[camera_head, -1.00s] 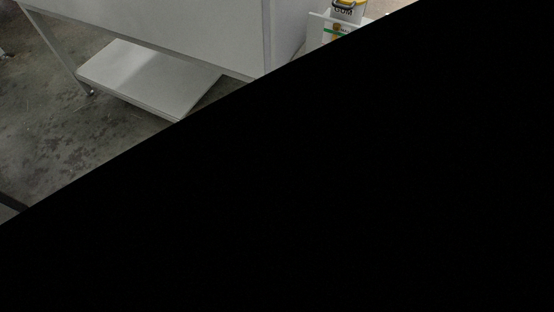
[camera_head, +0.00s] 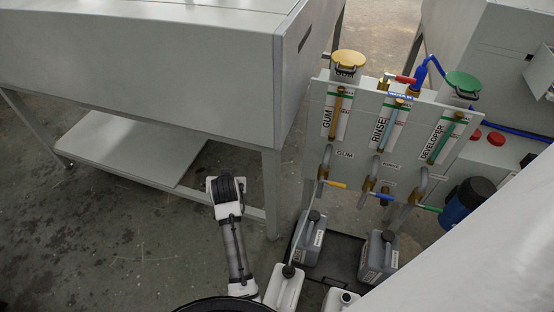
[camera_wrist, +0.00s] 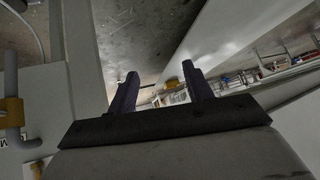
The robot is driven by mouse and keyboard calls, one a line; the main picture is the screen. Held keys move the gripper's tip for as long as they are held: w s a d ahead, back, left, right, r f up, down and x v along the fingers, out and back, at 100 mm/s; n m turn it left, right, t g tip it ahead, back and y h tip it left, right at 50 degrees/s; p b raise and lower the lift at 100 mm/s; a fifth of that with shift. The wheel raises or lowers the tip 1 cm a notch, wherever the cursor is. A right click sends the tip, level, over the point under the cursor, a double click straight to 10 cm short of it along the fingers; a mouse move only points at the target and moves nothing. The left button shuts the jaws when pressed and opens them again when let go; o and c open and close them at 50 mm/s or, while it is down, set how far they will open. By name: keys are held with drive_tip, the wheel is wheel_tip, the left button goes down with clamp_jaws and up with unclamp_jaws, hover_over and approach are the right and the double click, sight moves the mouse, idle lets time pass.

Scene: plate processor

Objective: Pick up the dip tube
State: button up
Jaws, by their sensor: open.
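A thin pale tube (camera_head: 301,232), which looks like the dip tube, rises at a slant from the dark cap of a white canister (camera_head: 285,290) at the bottom of the head view. Its upper end is near the valves of the panel. My gripper (camera_wrist: 160,88) is open in the wrist view, its two dark fingers apart with nothing between them. My white arm shows left of the tube in the head view, but I cannot make out the fingers there. I cannot clearly identify the tube in the wrist view.
A grey panel (camera_head: 352,150) with GUM, RINSE and DEVELOPER gauges stands behind the canisters. Grey jugs (camera_head: 309,240) (camera_head: 378,257) stand on a dark tray (camera_head: 341,262) below it. A large grey machine (camera_head: 150,70) fills the upper left. Open floor (camera_head: 110,240) lies at left.

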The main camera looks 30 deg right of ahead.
drive_tip(key=s+d+f+m+g, duration=0.2)
drive_tip(key=s+d+f+g, duration=0.15)
drive_tip(key=s+f, duration=0.25)
drive_tip(key=s+d+f+m+g, duration=0.1)
drive_tip(key=s+d+f+g, duration=0.1)
drive_tip(key=s+d+f, duration=0.4)
drive_tip(key=m+g+y, duration=0.2)
drive_tip(key=m+g, duration=0.1)
hover_over(289, 265)
drive_tip(key=w, duration=0.1)
wheel_tip(289, 265, down, 5)
drive_tip(key=shift+y, duration=0.3)
drive_tip(key=f, duration=0.8)
drive_tip(key=shift+s+a+f+b, duration=0.2)
drive_tip(key=shift+s+b, duration=0.1)
drive_tip(key=shift+s, duration=0.05)
drive_tip(key=shift+s+d+f, duration=0.1)
drive_tip(key=shift+d+f, duration=0.05)
drive_tip(key=shift+f, duration=1.35)
drive_tip(key=shift+s+d+f, duration=0.1)
drive_tip(key=shift+f, duration=1.35)
drive_tip(key=shift+w, duration=0.1)
clamp_jaws()
